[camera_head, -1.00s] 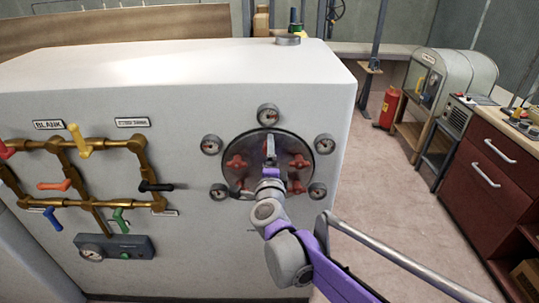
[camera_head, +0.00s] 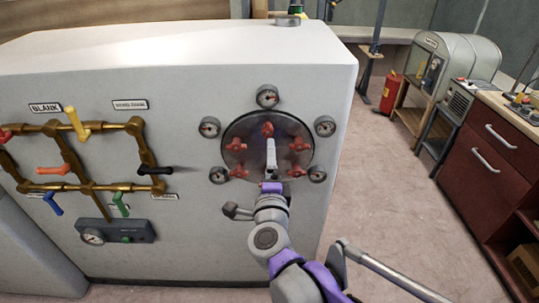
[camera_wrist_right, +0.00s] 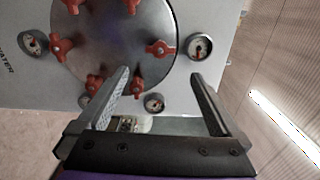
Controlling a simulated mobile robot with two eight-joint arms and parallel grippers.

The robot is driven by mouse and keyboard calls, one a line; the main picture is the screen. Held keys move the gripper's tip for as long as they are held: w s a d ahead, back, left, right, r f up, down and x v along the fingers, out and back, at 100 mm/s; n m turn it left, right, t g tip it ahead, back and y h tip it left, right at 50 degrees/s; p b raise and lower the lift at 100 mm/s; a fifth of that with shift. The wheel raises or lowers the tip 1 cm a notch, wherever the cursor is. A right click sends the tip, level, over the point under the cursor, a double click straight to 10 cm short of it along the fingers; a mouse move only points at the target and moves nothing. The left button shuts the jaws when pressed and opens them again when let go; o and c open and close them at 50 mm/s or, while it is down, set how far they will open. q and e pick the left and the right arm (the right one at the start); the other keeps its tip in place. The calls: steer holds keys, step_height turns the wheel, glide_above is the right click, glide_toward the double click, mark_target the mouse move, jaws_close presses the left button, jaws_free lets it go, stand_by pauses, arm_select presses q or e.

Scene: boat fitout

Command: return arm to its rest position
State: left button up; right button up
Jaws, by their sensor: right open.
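My right arm comes in from the bottom right of the head view. Its gripper (camera_head: 272,155) points at the round metal hatch (camera_head: 240,128) on the white cabinet's front and covers its lower middle. In the right wrist view the gripper (camera_wrist_right: 158,78) is open, with two parallel fingers and nothing between them. The hatch (camera_wrist_right: 118,40) with its red clamp knobs (camera_wrist_right: 160,48) lies beyond the fingertips, and I see a gap to it. My left gripper is in neither view.
Several gauges (camera_head: 267,96) ring the hatch. Brass pipes (camera_head: 100,188) with coloured valve handles run along the cabinet (camera_head: 180,75) at left. A red extinguisher (camera_head: 391,92) and a dark red drawer unit (camera_head: 488,155) stand at right. The floor (camera_head: 385,185) between is clear.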

steer(key=s+d+f+n+g+p, duration=0.1)
steer(key=s+d+f+n+g, duration=0.3)
steer(key=s, duration=0.4)
steer(key=s+d+f+n+g+p, duration=0.1)
steer(key=s+d+f+n+g, duration=0.3)
steer(key=s+d+f+n, duration=0.3)
steer(key=s+d+f+n+g+p, duration=0.1)
steer(key=s+d+f+n+g, duration=0.3)
steer(key=s+f+n, duration=0.3)
steer(key=s+d+f, duration=0.1)
steer(key=s, duration=0.2)
steer(key=shift+s+d+f+n+g, duration=0.25)
steer(key=shift+d+f+n+g, duration=0.05)
steer(key=shift+d+f, duration=0.1)
